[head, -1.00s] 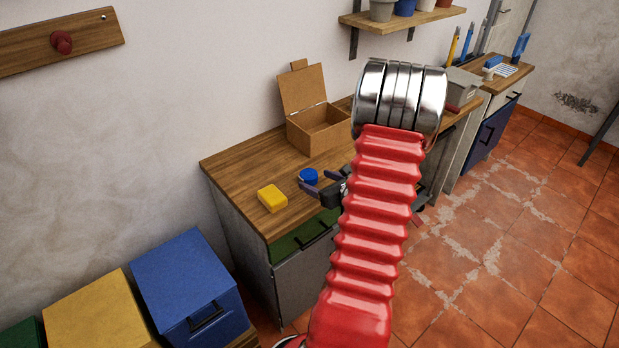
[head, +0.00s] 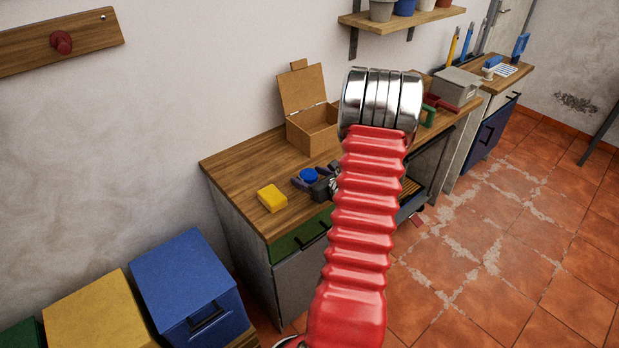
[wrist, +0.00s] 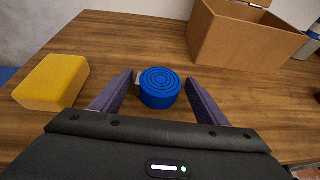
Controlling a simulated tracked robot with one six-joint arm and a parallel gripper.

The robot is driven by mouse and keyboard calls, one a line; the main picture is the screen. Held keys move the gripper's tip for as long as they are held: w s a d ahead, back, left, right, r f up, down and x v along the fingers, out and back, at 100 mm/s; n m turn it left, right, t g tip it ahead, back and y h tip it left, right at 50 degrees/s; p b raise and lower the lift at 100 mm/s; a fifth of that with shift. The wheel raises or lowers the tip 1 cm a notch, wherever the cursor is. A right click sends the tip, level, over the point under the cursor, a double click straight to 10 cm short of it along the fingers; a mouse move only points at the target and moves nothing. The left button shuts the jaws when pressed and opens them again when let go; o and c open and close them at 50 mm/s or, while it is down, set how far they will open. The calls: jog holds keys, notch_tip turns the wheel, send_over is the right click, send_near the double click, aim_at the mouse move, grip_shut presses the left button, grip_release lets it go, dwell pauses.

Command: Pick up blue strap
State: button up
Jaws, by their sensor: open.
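The blue strap (wrist: 160,87) is a rolled coil lying flat on the wooden worktop. In the head view the strap (head: 309,175) shows as a small blue disc beside my gripper. My gripper (wrist: 162,84) is open, with its two purple fingers on either side of the strap in the wrist view. The fingers look apart from the strap, with a gap at each side. In the head view my gripper (head: 308,184) is low over the worktop, and my red arm hides part of it.
A yellow block (head: 271,198) lies left of the strap. An open cardboard box (head: 314,128) stands behind it, against the wall side. The wooden worktop (head: 240,161) is bare at its left end. A grey box (head: 456,86) stands further right.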

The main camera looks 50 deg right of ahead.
aim_at(309, 174)
jog(key=shift+c, duration=0.5)
jog(key=c, duration=1.1)
jog(key=shift+r, duration=0.15)
jog(key=shift+r, duration=4.9)
